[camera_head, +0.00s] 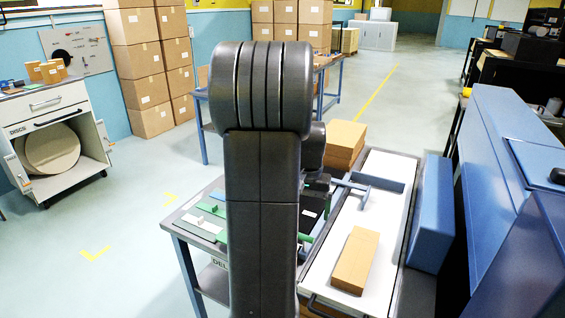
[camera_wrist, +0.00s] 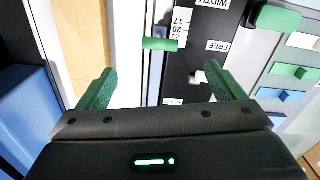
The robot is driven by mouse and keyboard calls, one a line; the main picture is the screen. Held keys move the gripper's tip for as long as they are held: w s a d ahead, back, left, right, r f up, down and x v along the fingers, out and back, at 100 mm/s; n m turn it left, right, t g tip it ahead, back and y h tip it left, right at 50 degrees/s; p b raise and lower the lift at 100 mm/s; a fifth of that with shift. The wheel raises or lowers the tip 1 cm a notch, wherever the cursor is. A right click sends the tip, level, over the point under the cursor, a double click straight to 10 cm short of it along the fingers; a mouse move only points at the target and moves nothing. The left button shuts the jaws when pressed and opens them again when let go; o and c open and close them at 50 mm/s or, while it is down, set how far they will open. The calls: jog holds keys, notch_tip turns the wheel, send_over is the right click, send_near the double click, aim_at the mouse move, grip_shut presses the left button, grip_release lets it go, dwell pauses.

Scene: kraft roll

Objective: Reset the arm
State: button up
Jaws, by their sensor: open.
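My gripper (camera_wrist: 162,85) is open, its two green fingers spread wide with nothing between them in the wrist view. It hangs above a dark panel (camera_wrist: 188,60) marked WIDTH and FREE, with a number scale and a green handle (camera_wrist: 160,44) just beyond the fingertips. In the head view my own arm stands in the middle and hides most of the gripper and part of the work table.
A brown box (camera_head: 356,262) lies on a white bed (camera_head: 322,255) beside a blue block (camera_head: 431,215). A blue T-shaped bar (camera_head: 350,187) stands over the bed. Stacked boxes (camera_head: 345,140) sit behind. A blue machine (camera_head: 500,160) borders the right. Open floor (camera_head: 120,215) lies left.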

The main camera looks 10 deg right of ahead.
notch_tip(320, 180, down, 13)
jog(key=shift+f, duration=0.1)
jog(key=shift+w+d+p, duration=0.1)
jog(key=shift+w+p, duration=0.05)
jog(key=shift+p, duration=0.25)
jog(key=shift+b, duration=0.3)
